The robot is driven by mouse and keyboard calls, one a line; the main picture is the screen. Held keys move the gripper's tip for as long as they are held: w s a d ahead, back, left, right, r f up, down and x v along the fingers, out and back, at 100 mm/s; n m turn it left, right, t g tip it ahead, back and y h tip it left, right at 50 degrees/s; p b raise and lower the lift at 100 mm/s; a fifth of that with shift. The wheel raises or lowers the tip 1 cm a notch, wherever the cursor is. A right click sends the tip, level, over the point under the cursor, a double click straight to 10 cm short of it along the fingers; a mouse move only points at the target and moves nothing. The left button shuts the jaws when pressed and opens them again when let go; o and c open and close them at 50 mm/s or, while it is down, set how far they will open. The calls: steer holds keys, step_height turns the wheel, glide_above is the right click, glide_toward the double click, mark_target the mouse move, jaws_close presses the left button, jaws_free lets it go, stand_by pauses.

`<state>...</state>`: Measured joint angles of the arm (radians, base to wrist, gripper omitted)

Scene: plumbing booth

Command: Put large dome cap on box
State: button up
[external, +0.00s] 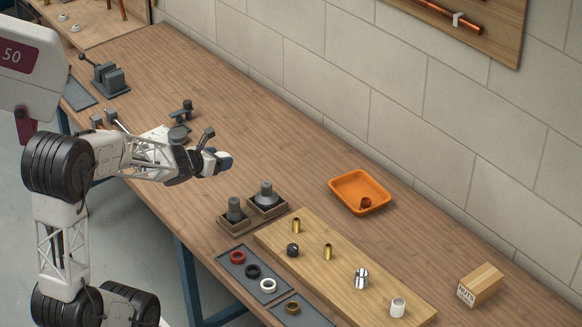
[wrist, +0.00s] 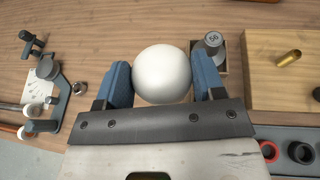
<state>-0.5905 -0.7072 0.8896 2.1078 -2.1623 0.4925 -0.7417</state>
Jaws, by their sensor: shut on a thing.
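My gripper (wrist: 161,78) is shut on a smooth white dome cap (wrist: 163,66), with one blue finger pad on each side of it. In the external view my gripper (external: 216,162) is held above the bench, left of the dark weights, and the cap is mostly hidden there by the fingers. A small cardboard box (external: 483,285) with a printed label stands on the bench at the far right of the external view, well away from my gripper. The box is not in the wrist view.
Two weights in wooden holders (external: 252,209) stand between my gripper and a wooden board (external: 345,268) with several fittings. An orange tray (external: 360,193) lies behind the board. Grey trays with rings (external: 253,271) lie in front. Bare bench surrounds the box.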

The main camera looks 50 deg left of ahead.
steer(key=w+d+m+h, duration=0.2)
steer(key=w+d+h, duration=0.1)
steer(key=w+d, duration=0.55)
steer(key=w+d+r+m+g+h, duration=0.15)
steer(key=w+d, duration=0.35)
steer(key=d, duration=0.6)
steer(key=w+d+m+h, duration=0.3)
steer(key=w+d, duration=0.3)
steer(key=d, duration=0.4)
steer(key=w+d+f+m+g+h, duration=0.15)
steer(key=d+m+g+h, duration=0.35)
steer(key=d, duration=3.2)
steer(key=shift+m+t, duration=0.35)
steer(key=shift+t, duration=0.3)
step_height(320, 180, down, 6)
steer(key=shift+a+r, duration=0.1)
steer(key=shift+r, duration=0.1)
glide_above(479, 277)
steer(key=shift+f, duration=0.75)
steer(key=shift+f, duration=0.1)
